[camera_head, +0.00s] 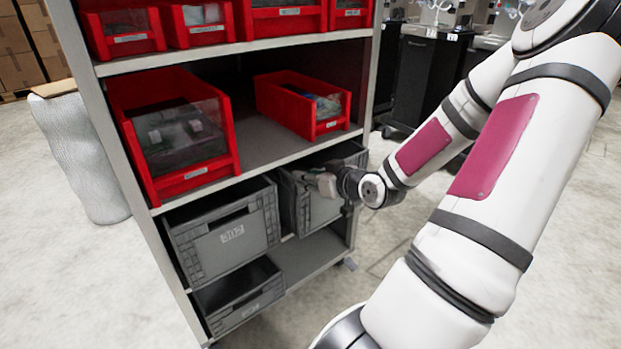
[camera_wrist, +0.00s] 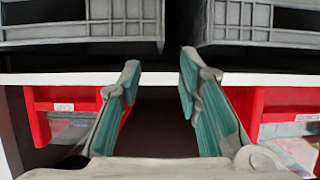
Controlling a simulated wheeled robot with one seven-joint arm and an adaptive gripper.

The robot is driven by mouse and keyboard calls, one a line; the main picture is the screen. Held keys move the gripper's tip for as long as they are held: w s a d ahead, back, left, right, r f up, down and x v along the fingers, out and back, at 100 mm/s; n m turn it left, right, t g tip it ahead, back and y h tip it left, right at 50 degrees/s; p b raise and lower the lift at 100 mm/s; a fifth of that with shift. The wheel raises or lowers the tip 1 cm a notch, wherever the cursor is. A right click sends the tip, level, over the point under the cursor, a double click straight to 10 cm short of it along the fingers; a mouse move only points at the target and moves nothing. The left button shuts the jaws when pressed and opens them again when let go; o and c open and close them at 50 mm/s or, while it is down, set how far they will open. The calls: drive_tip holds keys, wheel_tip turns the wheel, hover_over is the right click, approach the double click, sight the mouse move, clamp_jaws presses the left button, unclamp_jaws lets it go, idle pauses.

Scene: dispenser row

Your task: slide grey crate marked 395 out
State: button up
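Two grey crates stand side by side on the shelf under the red bins. The left crate (camera_head: 222,243) carries a white label that I cannot read surely; it looks like 302. The right crate (camera_head: 322,208) is partly covered by my gripper (camera_head: 312,180), and I cannot read a label on it. In the wrist view, which looks upside down, my gripper (camera_wrist: 160,75) is open, its teal-padded fingers apart with nothing between them. The fingers point at the shelf edge near the gap between two grey crates (camera_wrist: 82,30) (camera_wrist: 262,30). I see no clear contact.
Red bins (camera_head: 190,168) (camera_head: 318,122) sit on the shelf above. Another grey crate (camera_head: 245,298) stands on the bottom shelf, with bare shelf (camera_head: 310,256) to its right. Black machines (camera_head: 420,75) stand behind the rack. The floor in front right is clear.

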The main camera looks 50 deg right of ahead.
sight(290, 173)
drive_tip(key=b+x, duration=0.5)
drive_tip(key=x, duration=0.8)
drive_tip(key=shift+w+f+b, duration=0.1)
drive_tip(key=shift+w+b, duration=0.05)
drive_tip(key=shift+b, duration=0.15)
clamp_jaws()
